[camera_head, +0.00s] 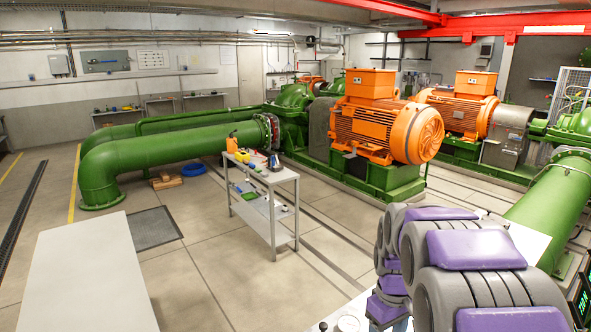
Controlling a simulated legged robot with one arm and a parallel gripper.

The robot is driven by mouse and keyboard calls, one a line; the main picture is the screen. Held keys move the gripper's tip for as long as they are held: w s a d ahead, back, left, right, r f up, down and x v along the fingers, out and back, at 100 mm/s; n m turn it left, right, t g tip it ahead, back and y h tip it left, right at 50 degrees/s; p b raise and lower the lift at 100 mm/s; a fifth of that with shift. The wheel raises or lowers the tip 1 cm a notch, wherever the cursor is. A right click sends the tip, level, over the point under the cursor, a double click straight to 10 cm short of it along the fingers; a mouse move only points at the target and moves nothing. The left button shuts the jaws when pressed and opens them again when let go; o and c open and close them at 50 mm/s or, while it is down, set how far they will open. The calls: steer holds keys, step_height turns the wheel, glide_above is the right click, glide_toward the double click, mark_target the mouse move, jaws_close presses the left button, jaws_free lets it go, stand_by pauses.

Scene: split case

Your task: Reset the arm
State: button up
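My arm (470,270), with grey rounded joints and purple pads, fills the lower right of the head view. It is folded, with its links bunched close together. A lower part of it with purple pieces reaches down to the bottom edge. I cannot make out gripper fingers; the end of the arm is hidden behind its own links or lies outside the picture.
A bare white table (85,275) stands at the lower left. A tool cart (284,215), orange motors (385,125) and green pipes (180,155) stand beyond. Floor between table and cart is clear.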

steer(key=s+a+m+b, duration=0.1)
steer(key=s+a+m, duration=0.1)
steer(key=s, duration=1.2)
steer(key=s+a+f+m+g+b, duration=0.1)
steer(key=s+a+m, duration=0.2)
steer(key=s, duration=1.2)
steer(key=shift+s+a, duration=0.25)
stand_by(0.4)
